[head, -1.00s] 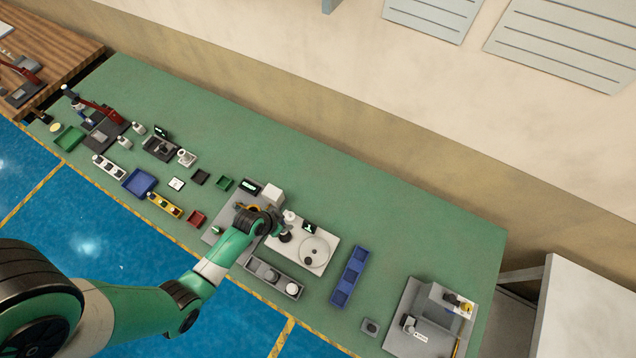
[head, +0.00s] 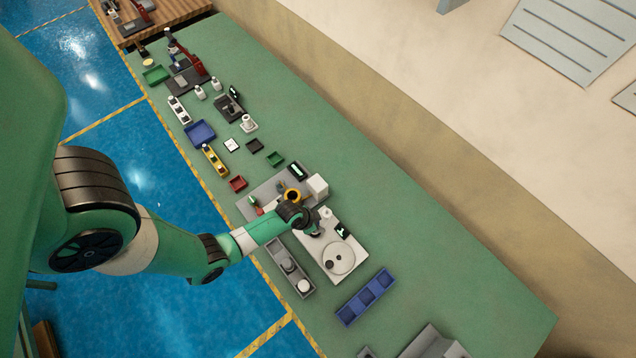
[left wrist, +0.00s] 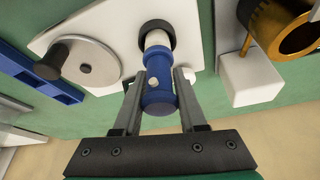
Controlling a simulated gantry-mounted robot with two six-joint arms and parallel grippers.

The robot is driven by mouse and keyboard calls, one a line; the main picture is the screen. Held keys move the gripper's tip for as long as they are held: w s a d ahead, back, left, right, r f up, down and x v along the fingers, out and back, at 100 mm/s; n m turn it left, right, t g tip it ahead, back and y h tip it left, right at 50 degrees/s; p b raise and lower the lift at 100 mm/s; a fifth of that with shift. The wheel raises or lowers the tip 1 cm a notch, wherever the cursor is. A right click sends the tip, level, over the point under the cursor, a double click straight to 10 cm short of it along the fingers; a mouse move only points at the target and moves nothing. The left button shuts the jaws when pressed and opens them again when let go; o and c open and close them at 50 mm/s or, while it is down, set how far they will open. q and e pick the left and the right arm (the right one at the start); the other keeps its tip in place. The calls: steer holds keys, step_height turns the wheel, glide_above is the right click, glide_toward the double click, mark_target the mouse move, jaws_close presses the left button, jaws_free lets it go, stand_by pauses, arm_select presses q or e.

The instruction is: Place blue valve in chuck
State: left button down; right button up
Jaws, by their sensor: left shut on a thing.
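The blue valve (left wrist: 158,92) is between the two fingers of my left gripper (left wrist: 157,82) in the left wrist view, and they are shut on it. Its pale end points at the black ring-shaped chuck (left wrist: 157,36) on the white plate (left wrist: 115,22). The pale end overlaps the chuck's opening; I cannot tell how deep it sits. My right gripper is not in view.
A disc (left wrist: 90,62) with a black knob (left wrist: 52,60) is on the plate. A gold ring (left wrist: 300,32) and a white block (left wrist: 248,82) stand close to the right. In the head view, a grey tray (head: 275,257) and a blue tray (head: 349,313) lie nearby.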

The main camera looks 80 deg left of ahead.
arm_select(q)
steer(key=shift+f, duration=0.2)
steer(key=shift+c, duration=2.3)
jaws_free()
steer(key=p+v, duration=0.4)
steer(key=v, duration=0.4)
steer(key=shift+w+r+p, duration=0.1)
steer(key=shift+p, duration=0.25)
